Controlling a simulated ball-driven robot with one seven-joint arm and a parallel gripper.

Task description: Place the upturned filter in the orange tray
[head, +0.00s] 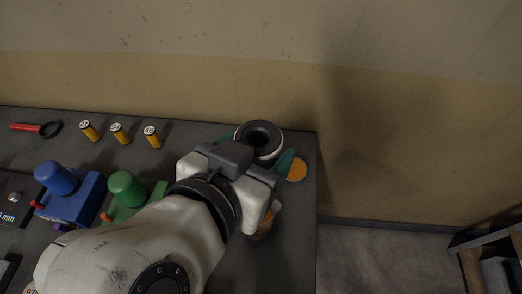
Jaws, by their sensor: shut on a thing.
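The filter (261,137), a white cylinder with a dark ring and a hole facing up, is near the back right corner of the bench. My gripper (257,148) is shut on it, with a teal finger on each side. Its lower part is hidden by my gripper, and I cannot tell whether it touches anything below. A round orange surface (298,169) shows just right of the right finger, partly covered; it may be the orange tray. Another orange and white thing (266,224) is partly hidden below my wrist.
A blue device (72,194) and a green device (128,189) stand left of my arm. Several yellow numbered cylinders, one marked 46 (152,137), stand along the back. A red-handled tool (35,129) lies at back left. The bench (290,262) ends at right; a wall stands behind.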

